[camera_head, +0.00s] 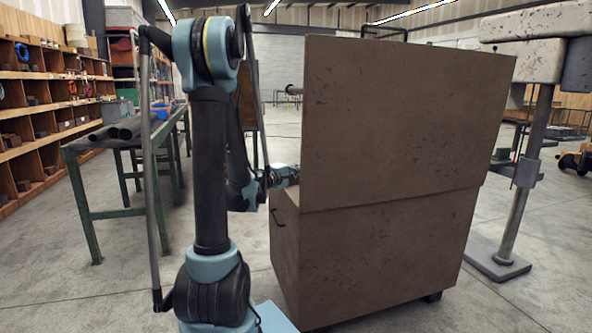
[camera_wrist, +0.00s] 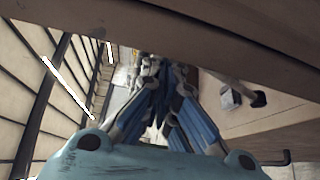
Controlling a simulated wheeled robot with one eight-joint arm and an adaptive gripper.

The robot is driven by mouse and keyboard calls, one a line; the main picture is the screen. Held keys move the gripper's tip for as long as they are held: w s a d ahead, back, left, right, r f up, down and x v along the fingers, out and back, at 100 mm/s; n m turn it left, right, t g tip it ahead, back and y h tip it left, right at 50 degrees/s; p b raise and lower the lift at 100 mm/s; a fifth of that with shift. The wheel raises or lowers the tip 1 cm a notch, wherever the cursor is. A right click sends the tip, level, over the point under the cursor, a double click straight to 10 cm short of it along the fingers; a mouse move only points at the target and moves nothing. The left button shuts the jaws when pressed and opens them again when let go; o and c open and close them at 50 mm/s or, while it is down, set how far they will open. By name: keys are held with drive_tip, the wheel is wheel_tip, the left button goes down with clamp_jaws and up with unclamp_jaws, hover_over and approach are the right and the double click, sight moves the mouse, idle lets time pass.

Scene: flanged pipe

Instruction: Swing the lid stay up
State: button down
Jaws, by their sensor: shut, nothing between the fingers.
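A large brown metal chest (camera_head: 390,255) stands on casters in the head view, with its tall lid panel (camera_head: 400,120) upright above it. In the wrist view my gripper (camera_wrist: 155,72) shows blue fingers closed together, with nothing clearly held. A brown edge (camera_wrist: 180,30) of the chest or lid crosses above the fingers. I cannot pick out the lid stay in either view; it may be hidden behind the panel.
A green workbench (camera_head: 75,155) with pipes stands left, before wooden shelves (camera_head: 40,110). A grey column machine (camera_head: 520,190) stands right. The wrist view has a small grey object with a black end (camera_wrist: 235,97), unclear.

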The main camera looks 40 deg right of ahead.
drive_tip(key=shift+s, duration=0.2)
idle(0.3)
drive_tip(key=shift+a, duration=0.1)
drive_tip(key=f+v, duration=0.2)
drive_tip(key=v, duration=0.7)
drive_tip(key=shift+w+a, duration=0.35)
drive_tip(key=shift+a, duration=0.05)
drive_tip(key=shift+a+f, duration=0.1)
drive_tip(key=shift+a, duration=0.05)
drive_tip(key=s+a+f+y, duration=0.4)
drive_tip(key=s+a+y, duration=0.1)
drive_tip(key=a, duration=0.8)
drive_tip(key=s+a+f+m+g+y, duration=0.1)
drive_tip(key=s+a+f+y, duration=0.3)
drive_tip(key=a, duration=0.9)
drive_tip(key=s+a+f+y, duration=0.4)
drive_tip(key=s+a+y, duration=0.3)
drive_tip(key=a, duration=0.7)
drive_tip(key=shift+f+m+g+y, duration=0.3)
drive_tip(key=shift+m+y, duration=0.1)
drive_tip(key=shift+y, duration=0.4)
